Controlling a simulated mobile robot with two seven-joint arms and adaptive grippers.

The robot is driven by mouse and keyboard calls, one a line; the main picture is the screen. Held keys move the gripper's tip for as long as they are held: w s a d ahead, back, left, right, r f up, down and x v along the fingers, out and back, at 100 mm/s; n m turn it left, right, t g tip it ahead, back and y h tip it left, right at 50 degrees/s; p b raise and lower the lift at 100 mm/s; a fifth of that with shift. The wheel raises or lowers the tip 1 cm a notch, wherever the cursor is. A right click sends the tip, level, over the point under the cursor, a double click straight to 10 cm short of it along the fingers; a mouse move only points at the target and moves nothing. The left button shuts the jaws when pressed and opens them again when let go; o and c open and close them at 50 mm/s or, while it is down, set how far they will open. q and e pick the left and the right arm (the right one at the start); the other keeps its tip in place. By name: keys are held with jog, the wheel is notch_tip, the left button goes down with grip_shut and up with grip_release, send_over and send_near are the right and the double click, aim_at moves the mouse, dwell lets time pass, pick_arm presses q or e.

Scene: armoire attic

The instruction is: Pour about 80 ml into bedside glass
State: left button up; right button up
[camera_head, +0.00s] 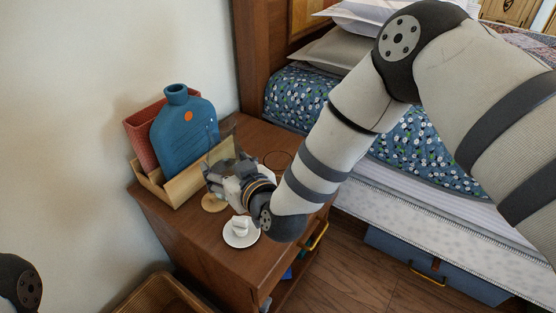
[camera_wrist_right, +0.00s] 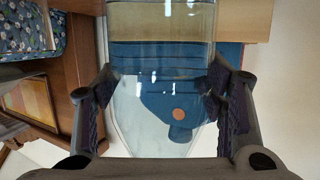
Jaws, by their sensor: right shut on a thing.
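My right gripper (camera_wrist_right: 160,100) is shut on a clear glass vessel (camera_wrist_right: 150,130), with one finger on each side of it. In the head view the right gripper (camera_head: 222,170) is over the nightstand (camera_head: 190,235), in front of the blue bottle, and partly hides the vessel. How much liquid the vessel holds is hard to tell. A thin dark ring (camera_head: 278,160) shows on the nightstand right of the gripper; it may be the rim of the bedside glass, but I cannot tell. My left gripper is out of view.
A blue bottle (camera_head: 180,138) and a red item (camera_head: 145,135) stand in a wooden holder (camera_head: 182,187) by the wall. A white cup (camera_head: 240,226) on a saucer (camera_head: 241,240) and a round wooden piece (camera_head: 214,203) are near the front. The bed (camera_head: 410,185) borders the right side.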

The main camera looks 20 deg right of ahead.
jog(key=shift+r, duration=0.15)
